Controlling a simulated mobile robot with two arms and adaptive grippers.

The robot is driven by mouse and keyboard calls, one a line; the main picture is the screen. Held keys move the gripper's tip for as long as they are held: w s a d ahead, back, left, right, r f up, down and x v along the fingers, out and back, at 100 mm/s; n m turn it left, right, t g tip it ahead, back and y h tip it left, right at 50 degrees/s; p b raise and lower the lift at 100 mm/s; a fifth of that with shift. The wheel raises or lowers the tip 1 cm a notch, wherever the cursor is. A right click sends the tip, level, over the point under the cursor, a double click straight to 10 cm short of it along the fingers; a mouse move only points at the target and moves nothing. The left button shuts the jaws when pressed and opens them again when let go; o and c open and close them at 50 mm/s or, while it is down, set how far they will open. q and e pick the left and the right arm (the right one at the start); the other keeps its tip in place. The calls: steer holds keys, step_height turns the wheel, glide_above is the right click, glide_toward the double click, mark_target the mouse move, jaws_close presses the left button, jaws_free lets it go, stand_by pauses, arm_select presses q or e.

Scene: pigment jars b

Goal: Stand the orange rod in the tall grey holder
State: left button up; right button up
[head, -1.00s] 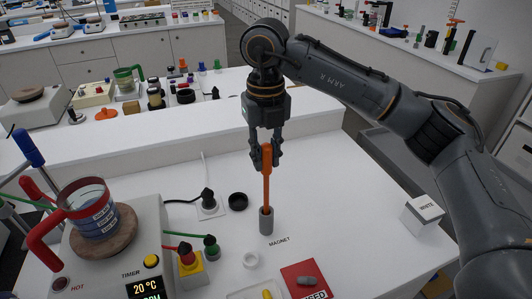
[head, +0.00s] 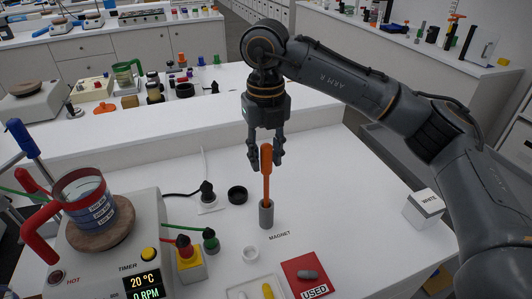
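The orange rod (head: 266,172) stands upright in the head view, its lower end inside the tall grey holder (head: 266,215) on the white bench. Its thick handle end is at the top. My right gripper (head: 265,162) is around the top of the rod from above. Its two fingers stand apart on either side of the handle, with gaps visible, so it looks open. My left gripper is not in view.
A hotplate (head: 105,250) with a beaker (head: 88,200) stands at the left. A black ring (head: 237,195), a red card (head: 303,274) marked USED and a white box (head: 423,207) surround the holder. Bare bench lies right of the holder.

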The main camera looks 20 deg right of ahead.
steer(key=shift+o, duration=0.7)
steer(key=shift+r, duration=0.25)
step_height(320, 180, up, 12)
steer(key=shift+f, duration=0.2)
